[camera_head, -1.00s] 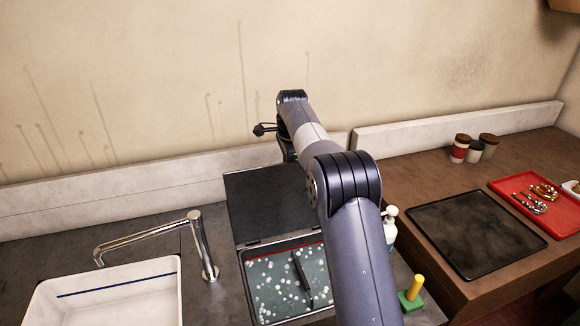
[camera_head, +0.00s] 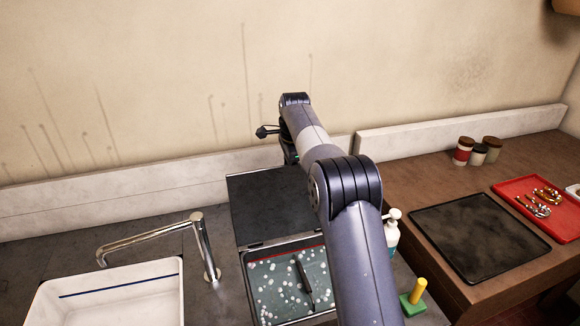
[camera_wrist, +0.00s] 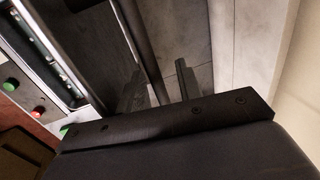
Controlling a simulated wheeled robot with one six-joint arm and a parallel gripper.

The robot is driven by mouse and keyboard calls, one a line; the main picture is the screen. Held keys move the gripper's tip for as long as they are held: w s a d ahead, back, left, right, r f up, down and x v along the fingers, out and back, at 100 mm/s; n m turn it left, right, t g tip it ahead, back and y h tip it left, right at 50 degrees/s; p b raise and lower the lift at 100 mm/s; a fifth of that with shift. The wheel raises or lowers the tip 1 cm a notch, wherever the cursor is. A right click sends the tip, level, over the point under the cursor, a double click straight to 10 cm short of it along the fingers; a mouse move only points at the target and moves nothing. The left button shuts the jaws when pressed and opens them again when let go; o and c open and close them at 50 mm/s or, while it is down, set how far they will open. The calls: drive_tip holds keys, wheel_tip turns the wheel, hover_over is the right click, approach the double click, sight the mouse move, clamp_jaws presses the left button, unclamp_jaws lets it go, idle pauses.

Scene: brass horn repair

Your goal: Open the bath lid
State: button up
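The bath (camera_head: 322,315) is a metal box of greenish liquid dotted with white specks, with a dark bar across it. Its dark lid panel (camera_head: 262,205) is raised and tipped back behind the box, hinged along the bath's back rim. In the wrist view the lid (camera_wrist: 95,45) shows as a dark panel at left, with a long bar-like edge beside it. My gripper (camera_wrist: 160,88) has its two fingers apart, with that edge running between them. Whether they touch it I cannot tell.
A white sink (camera_head: 120,282) and a chrome tap (camera_head: 205,250) stand left of the bath. A pump bottle (camera_head: 391,232) and a green block with a yellow handle (camera_head: 413,300) are to the right. Beyond lie a black tray (camera_head: 478,238), a red tray (camera_head: 520,186) and jars (camera_head: 464,152).

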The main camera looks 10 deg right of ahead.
drive_tip(key=shift+r, duration=0.1)
wheel_tip(320, 180, up, 10)
drive_tip(key=s, duration=0.2)
drive_tip(key=shift+d+r, duration=0.2)
drive_tip(key=f, duration=0.3)
drive_tip(key=w+f, duration=0.1)
drive_tip(key=f, duration=0.3)
drive_tip(key=w+f, duration=0.1)
drive_tip(key=f, duration=0.2)
drive_tip(key=shift+a+f, duration=0.2)
drive_tip(key=shift+f, duration=0.1)
drive_tip(key=shift+s+r, duration=0.1)
drive_tip(key=shift+r, duration=0.1)
